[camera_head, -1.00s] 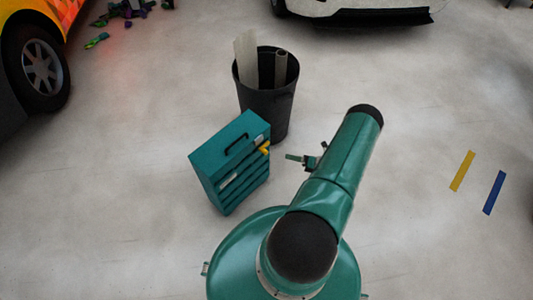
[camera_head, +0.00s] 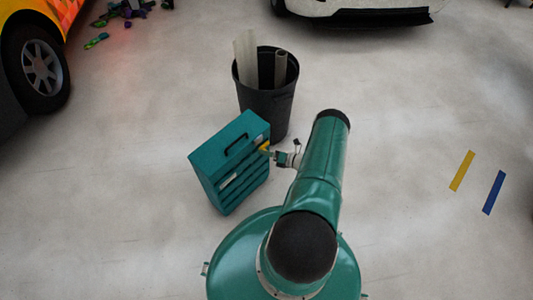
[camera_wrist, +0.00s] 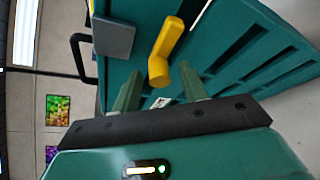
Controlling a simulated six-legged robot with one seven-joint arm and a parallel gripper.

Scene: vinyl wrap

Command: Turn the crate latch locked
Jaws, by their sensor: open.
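The teal crate (camera_head: 229,160) stands on the floor left of my arm, with a black handle on top; it also fills much of the wrist view (camera_wrist: 232,40). The yellow latch (camera_wrist: 166,45) is a bent lever on the crate's face, near a grey plate; in the head view the latch (camera_head: 264,146) shows only as a small yellow patch. My gripper (camera_wrist: 160,92) is open. Its two green fingers point at the crate face, with the latch's lower end just beyond and between the tips. I cannot tell whether they touch it. In the head view my gripper (camera_head: 275,155) is close beside the latch.
A black bin (camera_head: 266,100) holding rolled sheets stands right behind the crate. A car wheel (camera_head: 40,70) is at the far left and a white car (camera_head: 350,8) at the back. Yellow (camera_head: 461,171) and blue (camera_head: 494,192) strips lie on the right. The floor there is otherwise clear.

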